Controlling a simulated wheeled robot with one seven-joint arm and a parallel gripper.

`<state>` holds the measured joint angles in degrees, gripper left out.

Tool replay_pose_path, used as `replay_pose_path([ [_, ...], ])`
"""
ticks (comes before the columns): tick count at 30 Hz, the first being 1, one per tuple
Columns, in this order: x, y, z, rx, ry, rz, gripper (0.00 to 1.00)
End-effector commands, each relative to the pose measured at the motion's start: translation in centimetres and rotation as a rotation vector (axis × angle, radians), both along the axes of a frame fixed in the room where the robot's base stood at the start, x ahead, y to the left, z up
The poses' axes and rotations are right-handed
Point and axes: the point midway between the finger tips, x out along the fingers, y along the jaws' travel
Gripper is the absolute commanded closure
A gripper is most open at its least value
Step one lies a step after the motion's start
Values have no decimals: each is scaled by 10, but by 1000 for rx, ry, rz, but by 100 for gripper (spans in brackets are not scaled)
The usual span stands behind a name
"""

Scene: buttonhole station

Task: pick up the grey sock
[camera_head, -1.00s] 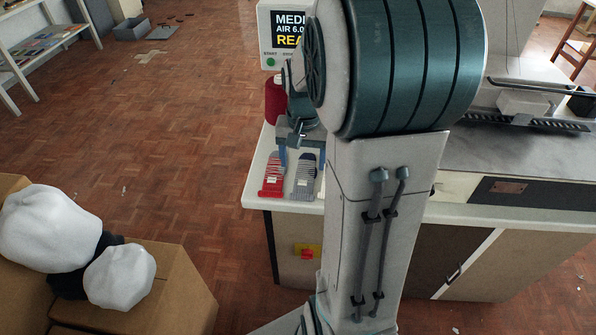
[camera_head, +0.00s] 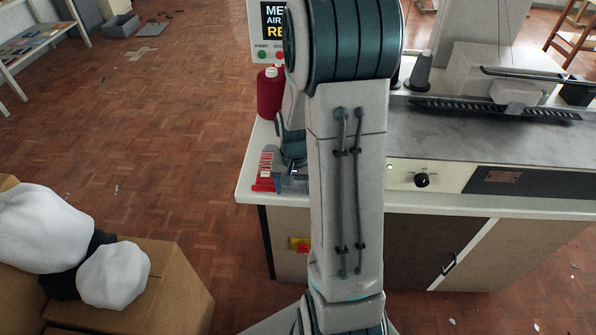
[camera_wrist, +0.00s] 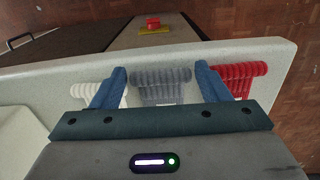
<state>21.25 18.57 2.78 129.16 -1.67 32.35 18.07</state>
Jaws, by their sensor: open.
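The grey sock (camera_wrist: 160,86) lies on the white table top (camera_wrist: 270,54), seen in the wrist view between the two fingers of my gripper (camera_wrist: 161,84). The fingers are apart, one on each side of the sock, and I cannot tell whether they touch it. A red sock (camera_wrist: 236,76) lies to its right and a white sock (camera_wrist: 95,93) to its left. In the head view my arm hides most of the socks; the red sock (camera_head: 262,184) shows at the table's left end. My gripper (camera_head: 279,180) is partly hidden there.
A red thread cone (camera_head: 269,95) stands behind the socks, near a display box (camera_head: 264,40). A machine bed (camera_head: 480,130) fills the table's right. Cardboard boxes (camera_head: 170,285) with white bundles (camera_head: 114,275) stand at lower left. The floor between is mostly clear.

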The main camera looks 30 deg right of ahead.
Motion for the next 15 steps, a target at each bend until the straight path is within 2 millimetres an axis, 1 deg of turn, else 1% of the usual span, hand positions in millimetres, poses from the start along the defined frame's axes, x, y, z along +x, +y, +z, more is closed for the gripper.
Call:
replay_pose_path([
  [7, 0, 0, -3, 0, -1, 0, 31],
  [8, 0, 0, -3, 0, -1, 0, 34],
  [9, 0, 0, -3, 0, -1, 0, 45],
  [10, 0, 0, -3, 0, -1, 0, 53],
  [11, 0, 0, -3, 0, -1, 0, 59],
  [15, 0, 0, -2, 0, -1, 0, 59],
])
